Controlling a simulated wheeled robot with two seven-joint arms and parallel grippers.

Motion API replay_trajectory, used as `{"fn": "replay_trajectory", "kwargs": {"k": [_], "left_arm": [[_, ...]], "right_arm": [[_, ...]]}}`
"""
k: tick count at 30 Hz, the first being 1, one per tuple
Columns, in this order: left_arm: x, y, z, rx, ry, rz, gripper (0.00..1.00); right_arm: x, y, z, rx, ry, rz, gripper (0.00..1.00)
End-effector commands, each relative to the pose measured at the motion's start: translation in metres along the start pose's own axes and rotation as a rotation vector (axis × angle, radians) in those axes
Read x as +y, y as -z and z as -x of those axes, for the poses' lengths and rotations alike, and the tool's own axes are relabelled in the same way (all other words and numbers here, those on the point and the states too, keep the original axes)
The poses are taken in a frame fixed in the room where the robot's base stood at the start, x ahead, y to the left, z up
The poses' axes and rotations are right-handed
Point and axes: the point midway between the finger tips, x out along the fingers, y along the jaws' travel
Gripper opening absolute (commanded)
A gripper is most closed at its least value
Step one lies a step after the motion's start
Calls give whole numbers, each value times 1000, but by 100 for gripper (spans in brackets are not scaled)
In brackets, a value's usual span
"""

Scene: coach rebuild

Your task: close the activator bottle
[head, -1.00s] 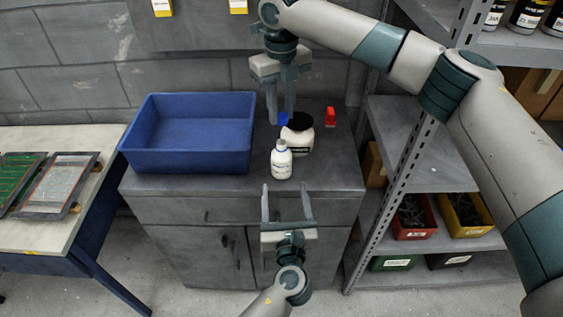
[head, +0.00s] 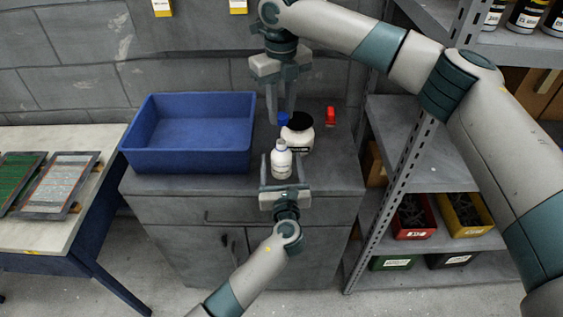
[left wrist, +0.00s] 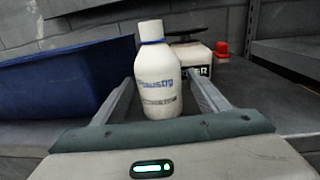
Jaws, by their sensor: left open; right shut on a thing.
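A small white bottle (head: 281,163) stands upright on the grey cabinet top. In the left wrist view the bottle (left wrist: 158,85) has a white top with a blue ring at the neck; its label is too blurred to read surely. My left gripper (head: 281,158) is open, its fingers on either side of the bottle. My right gripper (head: 281,112) points down behind the bottle, shut on a small blue piece (head: 284,119), which looks like a cap. It is held above and behind the bottle, near a white jar with a black lid (head: 300,122).
The white jar (head: 304,141) stands close behind and right of the bottle. A small red object (head: 331,116) stands farther back right. A blue bin (head: 190,163) fills the left of the cabinet top (head: 325,180). A metal shelf unit (head: 410,140) stands at the right.

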Motion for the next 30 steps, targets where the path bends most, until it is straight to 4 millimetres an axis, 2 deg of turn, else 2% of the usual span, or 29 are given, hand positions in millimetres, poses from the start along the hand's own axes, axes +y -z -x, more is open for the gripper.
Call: {"fn": "replay_trajectory", "kwargs": {"k": [7,15,20,30], "left_arm": [[0,0,0,0,0,1,68],[0,0,0,0,0,0,5],[0,0,0,0,0,0,5],[0,0,0,0,0,0,5]], "right_arm": [[0,0,0,0,0,0,4],[0,0,0,0,0,0,4],[0,0,-5,1,0,0,4],[0,1,-43,1,-1,0,4]]}}
